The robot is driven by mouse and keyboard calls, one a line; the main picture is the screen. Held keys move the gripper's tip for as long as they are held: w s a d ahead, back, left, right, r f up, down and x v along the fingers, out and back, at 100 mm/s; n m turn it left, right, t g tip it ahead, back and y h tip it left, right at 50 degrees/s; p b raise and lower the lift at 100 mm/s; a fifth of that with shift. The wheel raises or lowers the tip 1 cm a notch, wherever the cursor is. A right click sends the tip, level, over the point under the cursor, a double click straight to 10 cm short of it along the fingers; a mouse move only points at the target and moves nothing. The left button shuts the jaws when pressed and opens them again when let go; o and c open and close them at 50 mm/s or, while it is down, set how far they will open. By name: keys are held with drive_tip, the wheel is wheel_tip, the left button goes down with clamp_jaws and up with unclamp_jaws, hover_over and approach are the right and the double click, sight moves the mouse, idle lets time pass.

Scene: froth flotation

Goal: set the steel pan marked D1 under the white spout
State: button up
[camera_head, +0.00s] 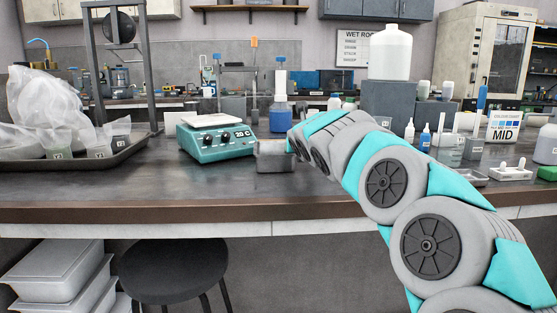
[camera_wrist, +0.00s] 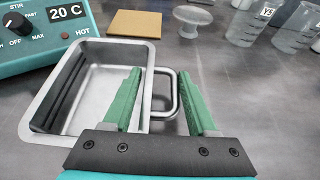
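A steel pan (camera_head: 274,157) sits on the dark bench top, just right of the teal hotplate. In the wrist view the pan (camera_wrist: 88,106) is empty inside and has a wire handle (camera_wrist: 178,92) on its right side. No D1 mark is readable. My gripper (camera_wrist: 160,74) is open, its two green fingers apart. The handle shows between the fingers; the left finger overlaps the pan's right part and the right finger is outside the handle. I cannot tell whether either touches. In the head view my arm hides the fingers. I cannot make out the white spout.
The teal hotplate (camera_head: 216,137) stands left of the pan, and a blue-filled bottle (camera_head: 281,115) behind it. A tan square tile (camera_wrist: 134,24) lies beyond the pan. A grey block (camera_head: 388,102) carries a white bottle (camera_head: 390,54). A tray (camera_head: 75,158) holds bagged items at left.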

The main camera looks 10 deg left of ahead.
clamp_jaws()
idle(0.5)
